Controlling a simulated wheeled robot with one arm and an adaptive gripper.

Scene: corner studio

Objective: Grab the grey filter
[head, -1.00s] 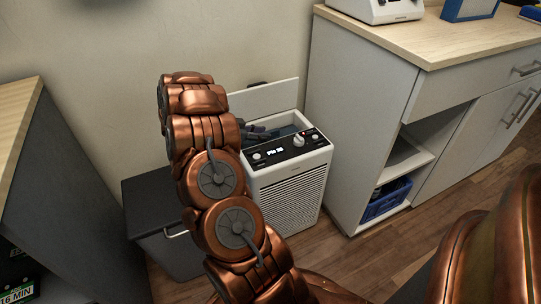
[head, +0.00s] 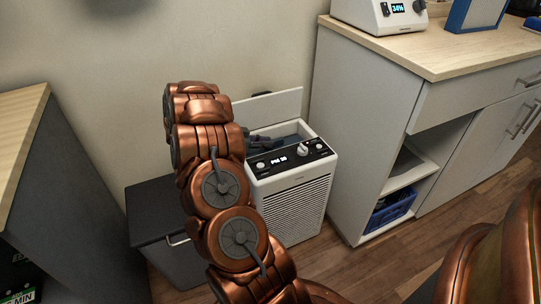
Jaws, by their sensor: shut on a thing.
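A white air purifier (head: 292,195) stands on the floor against the wall, its lid (head: 268,107) raised at the back. A grey surface, apparently the grey filter (head: 290,130), shows inside its open top, mostly hidden by the rim and my arm. My gripper (head: 268,143) reaches into the left side of that opening from above the dark box. Its dark fingers are small and partly hidden by my copper wrist. It is shut on the grey filter, though the contact itself is hard to see.
A dark-lidded grey box (head: 160,205) stands left of the purifier. A white cabinet (head: 365,120) with a wooden top is close on the right, with a blue crate (head: 391,212) on its low shelf. Wooden floor (head: 345,265) is clear in front.

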